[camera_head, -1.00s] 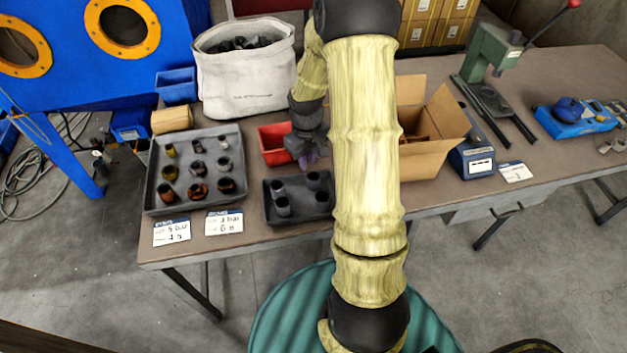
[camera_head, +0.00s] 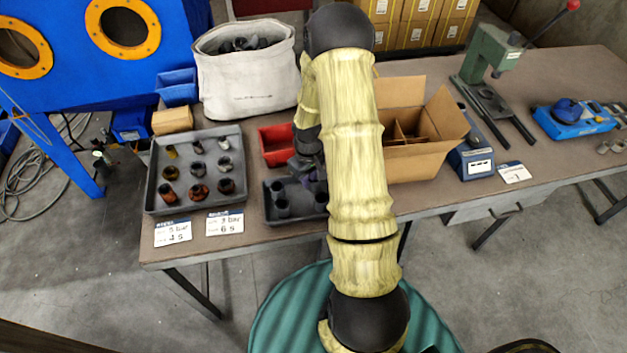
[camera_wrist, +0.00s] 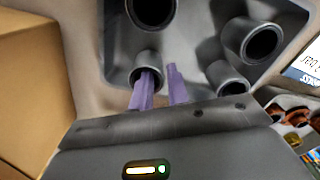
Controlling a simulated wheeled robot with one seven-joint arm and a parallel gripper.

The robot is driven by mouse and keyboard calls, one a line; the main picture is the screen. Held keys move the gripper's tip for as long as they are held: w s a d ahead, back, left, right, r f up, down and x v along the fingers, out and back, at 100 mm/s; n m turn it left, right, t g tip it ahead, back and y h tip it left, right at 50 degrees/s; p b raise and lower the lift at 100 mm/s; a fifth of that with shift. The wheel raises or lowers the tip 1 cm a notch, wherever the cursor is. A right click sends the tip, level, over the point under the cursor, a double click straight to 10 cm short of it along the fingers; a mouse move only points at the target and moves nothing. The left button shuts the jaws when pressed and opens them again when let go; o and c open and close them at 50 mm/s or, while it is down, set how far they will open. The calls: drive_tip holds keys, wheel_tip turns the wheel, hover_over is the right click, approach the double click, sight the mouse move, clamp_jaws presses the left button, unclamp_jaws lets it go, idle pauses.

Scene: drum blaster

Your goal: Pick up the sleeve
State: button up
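Several grey cylindrical sleeves stand upright in a small dark tray (camera_head: 297,218) at the table's front, partly hidden by my arm in the head view. My gripper (camera_head: 314,182) is over the tray's right part. In the wrist view its two purple fingers (camera_wrist: 160,88) are apart, with nothing seen clamped between them. The left finger overlaps the mouth of the nearest sleeve (camera_wrist: 147,70); the right finger is just right of that sleeve. I cannot tell whether the left finger is inside it. Other sleeves stand at the upper left (camera_wrist: 153,10) and right (camera_wrist: 228,76).
A larger grey tray (camera_head: 151,178) with brown and grey sleeves stands left, cards in front of it. A red bin (camera_head: 275,145) is behind the small tray. An open cardboard box (camera_head: 430,155) stands close at right, its wall on the wrist view's left.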

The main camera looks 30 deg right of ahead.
drive_tip(key=shift+f, duration=0.8)
clamp_jaws()
drive_tip(key=shift+r, duration=0.15)
wheel_tip(320, 180, up, 10)
drive_tip(key=shift+f, duration=0.1)
idle(0.5)
